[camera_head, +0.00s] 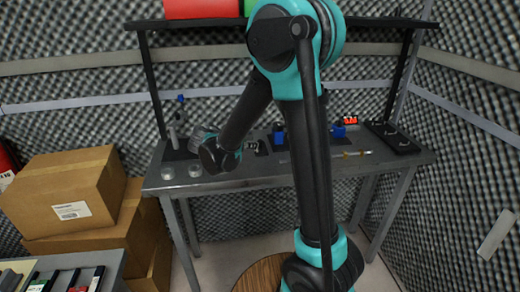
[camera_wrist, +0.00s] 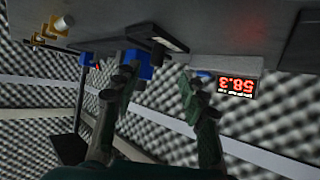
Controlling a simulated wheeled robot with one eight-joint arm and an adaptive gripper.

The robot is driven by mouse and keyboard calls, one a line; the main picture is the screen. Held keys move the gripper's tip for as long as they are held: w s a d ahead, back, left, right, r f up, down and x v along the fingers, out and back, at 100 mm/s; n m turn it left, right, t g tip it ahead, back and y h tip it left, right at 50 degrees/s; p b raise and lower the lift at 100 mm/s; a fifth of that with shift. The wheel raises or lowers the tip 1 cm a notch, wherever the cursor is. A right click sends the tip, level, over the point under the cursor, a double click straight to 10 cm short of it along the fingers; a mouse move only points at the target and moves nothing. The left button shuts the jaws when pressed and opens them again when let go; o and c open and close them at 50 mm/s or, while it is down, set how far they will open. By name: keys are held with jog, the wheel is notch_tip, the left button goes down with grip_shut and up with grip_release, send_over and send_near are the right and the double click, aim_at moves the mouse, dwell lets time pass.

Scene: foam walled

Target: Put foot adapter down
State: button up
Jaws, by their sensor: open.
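I cannot pick out the foot adapter with certainty in either view. In the wrist view, which is upside down, my gripper (camera_wrist: 158,72) is open, with its two dark green fingers apart. A blue block (camera_wrist: 145,67) shows between the fingers, close to the left one; I cannot tell whether they touch. A small pale blue piece (camera_wrist: 205,75) shows beside the right fingertip. In the head view my wrist is over the left part of the grey workbench (camera_head: 225,182); the fingers are too small there to read.
A red-digit display (camera_wrist: 236,86) stands on the bench, and it also shows in the head view (camera_head: 350,120). A dark tray (camera_head: 392,138) lies at the bench's right end. Two small round pieces (camera_head: 167,172) sit at the left front. Cardboard boxes (camera_head: 75,190) are stacked at left.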

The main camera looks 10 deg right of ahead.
aim_at(260, 145)
jog(key=shift+x, duration=3.7)
jog(key=shift+s+d, duration=0.15)
grip_shut()
